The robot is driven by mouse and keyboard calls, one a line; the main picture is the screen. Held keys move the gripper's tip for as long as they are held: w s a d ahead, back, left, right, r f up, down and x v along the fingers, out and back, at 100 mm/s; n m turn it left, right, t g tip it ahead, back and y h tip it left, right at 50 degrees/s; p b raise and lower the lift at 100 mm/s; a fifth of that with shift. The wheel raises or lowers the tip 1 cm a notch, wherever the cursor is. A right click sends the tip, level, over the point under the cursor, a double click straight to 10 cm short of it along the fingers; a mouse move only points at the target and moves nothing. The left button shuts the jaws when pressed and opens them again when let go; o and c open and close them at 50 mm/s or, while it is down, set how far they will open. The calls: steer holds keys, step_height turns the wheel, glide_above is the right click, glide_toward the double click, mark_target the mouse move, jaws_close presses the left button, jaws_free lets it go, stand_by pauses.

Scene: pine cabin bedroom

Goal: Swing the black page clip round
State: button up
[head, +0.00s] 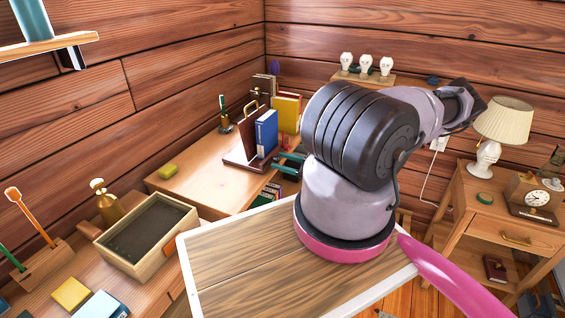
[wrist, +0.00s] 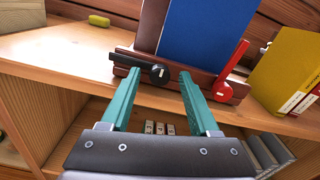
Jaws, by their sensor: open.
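The black page clip (wrist: 160,74) is on the front ledge of a dark red-brown book stand (wrist: 150,25). Its arm points left and lies nearly level, with its round pivot end at the right. A red page clip (wrist: 222,90) on the right of the ledge points up and to the right. A blue book (wrist: 205,40) stands between them on the stand. My gripper (wrist: 160,77) is open, its teal fingers on either side of the black clip's pivot end. I cannot tell whether they touch it. In the head view my gripper (head: 285,165) is partly hidden by my arm.
The stand sits near the front edge of a wooden shelf top (head: 190,180). Yellow books (wrist: 285,70) stand close on the right. A yellow-green block (wrist: 99,20) lies at the left. Books and small blocks (wrist: 160,128) fill the shelf below.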

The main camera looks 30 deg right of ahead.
jaws_close()
stand_by(1.4)
